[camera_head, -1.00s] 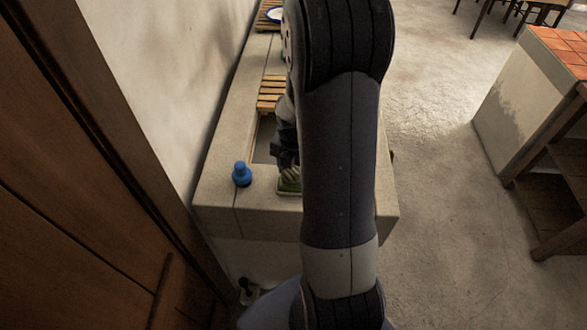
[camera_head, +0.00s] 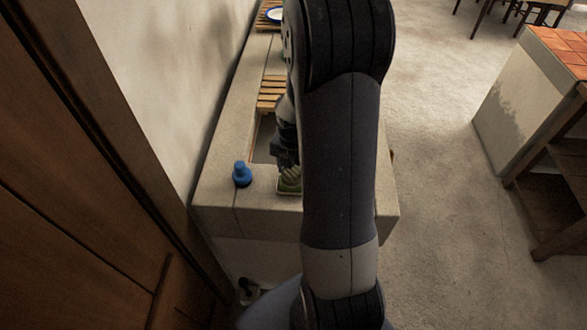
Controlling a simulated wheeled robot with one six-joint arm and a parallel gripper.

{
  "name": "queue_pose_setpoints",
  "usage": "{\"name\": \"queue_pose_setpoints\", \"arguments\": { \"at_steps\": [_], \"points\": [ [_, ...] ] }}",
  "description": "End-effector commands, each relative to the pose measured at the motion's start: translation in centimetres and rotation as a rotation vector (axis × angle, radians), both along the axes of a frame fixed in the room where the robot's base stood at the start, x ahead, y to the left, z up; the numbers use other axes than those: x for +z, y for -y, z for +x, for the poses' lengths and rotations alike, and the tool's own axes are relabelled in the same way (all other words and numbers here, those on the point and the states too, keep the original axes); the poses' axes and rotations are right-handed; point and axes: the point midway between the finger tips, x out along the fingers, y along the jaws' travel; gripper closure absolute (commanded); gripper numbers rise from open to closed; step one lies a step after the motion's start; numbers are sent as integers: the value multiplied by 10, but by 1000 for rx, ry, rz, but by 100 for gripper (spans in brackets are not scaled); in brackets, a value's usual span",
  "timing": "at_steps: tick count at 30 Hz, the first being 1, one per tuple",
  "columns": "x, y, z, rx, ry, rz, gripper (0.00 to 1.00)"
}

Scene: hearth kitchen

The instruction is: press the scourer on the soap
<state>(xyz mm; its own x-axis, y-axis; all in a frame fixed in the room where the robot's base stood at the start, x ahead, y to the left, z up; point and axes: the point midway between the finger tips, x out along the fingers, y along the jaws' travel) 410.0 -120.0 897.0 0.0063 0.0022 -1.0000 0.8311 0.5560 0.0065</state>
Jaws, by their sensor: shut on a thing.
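My gripper (camera_head: 287,168) points down over the near end of the stone counter, partly hidden behind my own arm. It is shut on a small pale green thing, likely the scourer (camera_head: 290,178). This sits low over a shallow pale dish (camera_head: 287,192), whose front rim shows. The soap cannot be made out clearly; it is likely in the dish, under the scourer. I cannot tell whether the two touch.
A blue bottle (camera_head: 242,174) stands on the stone counter (camera_head: 222,200), left of the dish. A sink basin (camera_head: 263,148) and a slatted wooden rack (camera_head: 271,93) lie beyond. The wall is close on the left.

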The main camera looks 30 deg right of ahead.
Motion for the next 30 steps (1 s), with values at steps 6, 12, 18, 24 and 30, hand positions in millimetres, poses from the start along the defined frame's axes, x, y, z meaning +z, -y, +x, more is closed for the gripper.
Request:
{"name": "queue_pose_setpoints", "arguments": {
  "at_steps": [6, 12, 18, 24, 30],
  "points": [
    [1, 0, -1, 0, -3, 1, 64],
    [15, 0, -1, 0, -1, 0, 64],
    [32, 0, -1, 0, -2, 1, 64],
    [49, 0, 0, 0, 0, 0, 64],
    [65, 0, 0, 0, 0, 0, 64]
  ]
}}
